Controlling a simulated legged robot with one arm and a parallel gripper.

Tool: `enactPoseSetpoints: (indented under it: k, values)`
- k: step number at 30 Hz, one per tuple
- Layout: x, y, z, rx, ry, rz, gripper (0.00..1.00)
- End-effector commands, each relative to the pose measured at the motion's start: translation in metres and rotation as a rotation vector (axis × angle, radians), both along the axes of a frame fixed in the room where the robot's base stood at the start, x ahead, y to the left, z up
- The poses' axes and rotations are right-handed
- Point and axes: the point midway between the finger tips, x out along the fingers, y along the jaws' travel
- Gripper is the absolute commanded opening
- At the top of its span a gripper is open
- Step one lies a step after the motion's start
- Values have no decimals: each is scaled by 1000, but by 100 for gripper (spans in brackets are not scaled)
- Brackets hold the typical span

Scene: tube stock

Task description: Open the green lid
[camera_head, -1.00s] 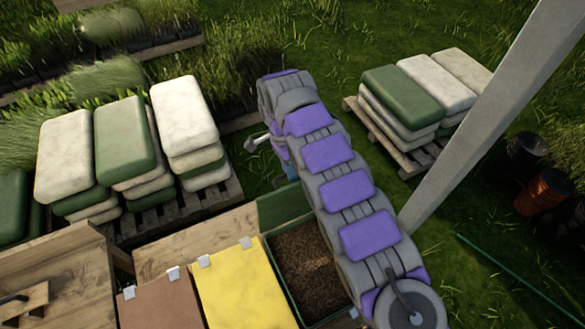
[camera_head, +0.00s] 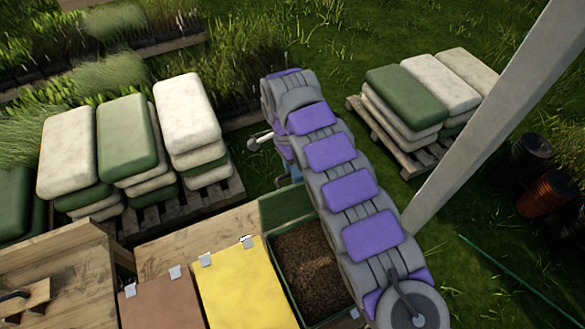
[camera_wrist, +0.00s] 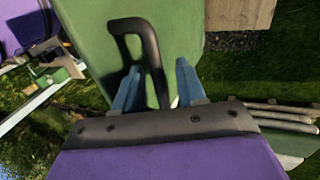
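The green lid (camera_head: 284,207) stands raised at the back edge of the green bin (camera_head: 283,278), whose brown contents show. In the wrist view the green lid (camera_wrist: 90,25) fills the upper middle and carries a black looped handle (camera_wrist: 151,50). My gripper (camera_wrist: 158,67) has its two blue fingers apart, with one leg of the handle showing between them. I cannot tell whether a finger touches the handle. In the head view my arm hides the right side of the bin and most of the gripper.
A yellow lid (camera_head: 243,285) and a brown lid (camera_head: 160,302) lie closed to the left of the green bin. Pallets of stacked sacks stand behind left (camera_head: 185,205) and right (camera_head: 405,160). A grey post (camera_head: 490,115) rises close to my arm's right.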

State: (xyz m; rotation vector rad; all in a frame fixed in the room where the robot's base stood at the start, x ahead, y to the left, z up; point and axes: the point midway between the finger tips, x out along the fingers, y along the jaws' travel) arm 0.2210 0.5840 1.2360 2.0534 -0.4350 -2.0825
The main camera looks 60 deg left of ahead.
Motion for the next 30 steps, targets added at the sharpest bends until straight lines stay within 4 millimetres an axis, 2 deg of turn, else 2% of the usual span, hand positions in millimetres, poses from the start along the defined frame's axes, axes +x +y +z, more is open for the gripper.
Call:
enactPoseSetpoints:
  k: [5,16,30]
  values:
    - [1,0,5,2,-1,-1,40]
    - [-1,4,35,-4,3,1,40]
    - [-11,-28,37,-1,-1,1,40]
